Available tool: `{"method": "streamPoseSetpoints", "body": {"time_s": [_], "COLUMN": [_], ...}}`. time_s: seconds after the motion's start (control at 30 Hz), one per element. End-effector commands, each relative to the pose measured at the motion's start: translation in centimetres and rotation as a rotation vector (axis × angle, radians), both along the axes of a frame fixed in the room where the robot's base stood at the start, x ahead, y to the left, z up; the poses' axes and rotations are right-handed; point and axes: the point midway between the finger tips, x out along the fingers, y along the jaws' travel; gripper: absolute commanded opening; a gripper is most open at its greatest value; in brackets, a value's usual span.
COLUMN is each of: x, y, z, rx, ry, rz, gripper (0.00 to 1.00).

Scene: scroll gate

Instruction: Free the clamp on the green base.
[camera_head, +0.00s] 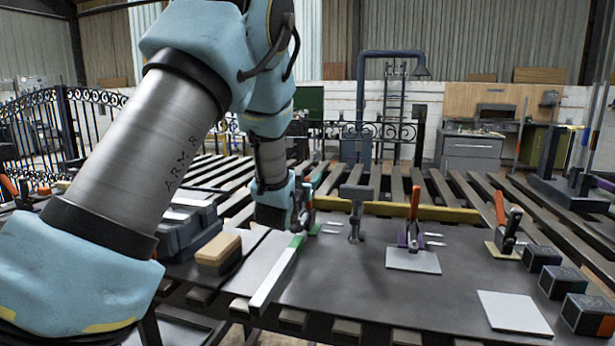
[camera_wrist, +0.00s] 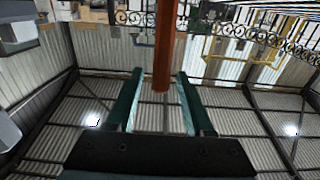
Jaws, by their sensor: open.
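A clamp (camera_head: 306,206) with a reddish handle and forked metal ends stands at the left of the dark table, partly hidden by my arm. A small green patch, seemingly its green base (camera_head: 297,241), shows below it at a pale bar. In the wrist view, an orange-red handle (camera_wrist: 164,48) comes down between the two teal fingers of my gripper (camera_wrist: 158,85). The fingers are open, with a gap on each side of the handle. In the head view my gripper (camera_head: 292,208) is beside this clamp; its fingertips are mostly hidden.
A purple-based clamp (camera_head: 413,232) with an upright orange handle stands behind a grey plate (camera_head: 413,261). A yellow-based clamp (camera_head: 506,240) is at the right. A grey post (camera_head: 355,212) stands nearby. Dark cubes (camera_head: 590,312) line the right edge. The front middle of the table is clear.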

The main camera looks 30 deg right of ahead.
Motion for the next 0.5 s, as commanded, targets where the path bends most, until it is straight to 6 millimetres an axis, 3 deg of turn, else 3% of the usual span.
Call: {"method": "streamPoseSetpoints", "body": {"time_s": [0.27, 0.5], "x": [0.12, 0.1], "y": [-0.08, -0.09], "z": [-0.05, -0.04], "rx": [0.0, 0.0], "ry": [0.0, 0.0], "rz": [0.0, 0.0], "gripper": [0.53, 0.27]}}
